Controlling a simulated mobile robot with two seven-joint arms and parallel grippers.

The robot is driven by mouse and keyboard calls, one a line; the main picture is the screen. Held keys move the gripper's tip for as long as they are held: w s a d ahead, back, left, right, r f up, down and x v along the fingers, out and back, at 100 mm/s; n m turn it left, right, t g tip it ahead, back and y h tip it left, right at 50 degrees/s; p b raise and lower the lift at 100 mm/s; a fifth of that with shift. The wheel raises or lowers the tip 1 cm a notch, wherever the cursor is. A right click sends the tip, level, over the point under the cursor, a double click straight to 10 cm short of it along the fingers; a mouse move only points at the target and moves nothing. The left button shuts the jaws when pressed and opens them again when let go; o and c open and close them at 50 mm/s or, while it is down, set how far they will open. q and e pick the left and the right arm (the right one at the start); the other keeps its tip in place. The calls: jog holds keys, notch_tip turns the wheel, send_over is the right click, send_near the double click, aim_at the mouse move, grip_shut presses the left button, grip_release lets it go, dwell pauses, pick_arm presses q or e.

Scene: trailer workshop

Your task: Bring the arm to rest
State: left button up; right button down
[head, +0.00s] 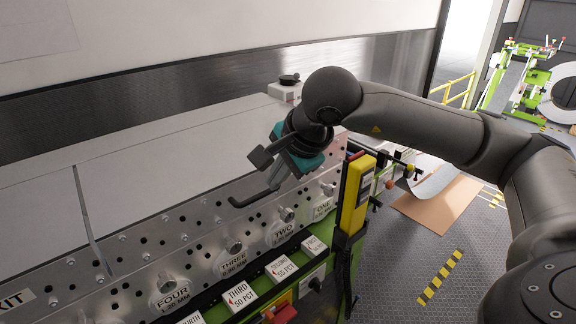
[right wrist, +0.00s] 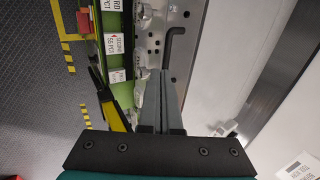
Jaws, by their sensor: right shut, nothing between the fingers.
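My right arm comes in from the right in the head view. Its right gripper (head: 279,176), with a teal body, hangs over the front edge of the metal machine (head: 150,165). In the right wrist view the grey fingers of the same gripper (right wrist: 165,76) lie together with nothing between them. A black bent handle (head: 255,197) shows just below the gripper in the head view. It also shows beyond the fingertips in the right wrist view (right wrist: 172,45), and the gripper does not hold it. My left gripper is in neither view.
The machine's front has round knobs labelled ONE to FOUR and white cards (head: 280,268) below them. A yellow upright bar (head: 356,195) stands right of the gripper. Grey floor (head: 410,260) with yellow-black tape lies further right. A green machine (head: 515,80) stands far back.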

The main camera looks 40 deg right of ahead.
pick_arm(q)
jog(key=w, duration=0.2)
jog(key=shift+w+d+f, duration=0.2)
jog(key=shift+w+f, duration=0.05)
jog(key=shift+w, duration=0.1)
pick_arm(e)
jog(key=v, duration=0.4)
jog(key=shift+d+r, duration=0.15)
jog(key=shift+r, duration=0.35)
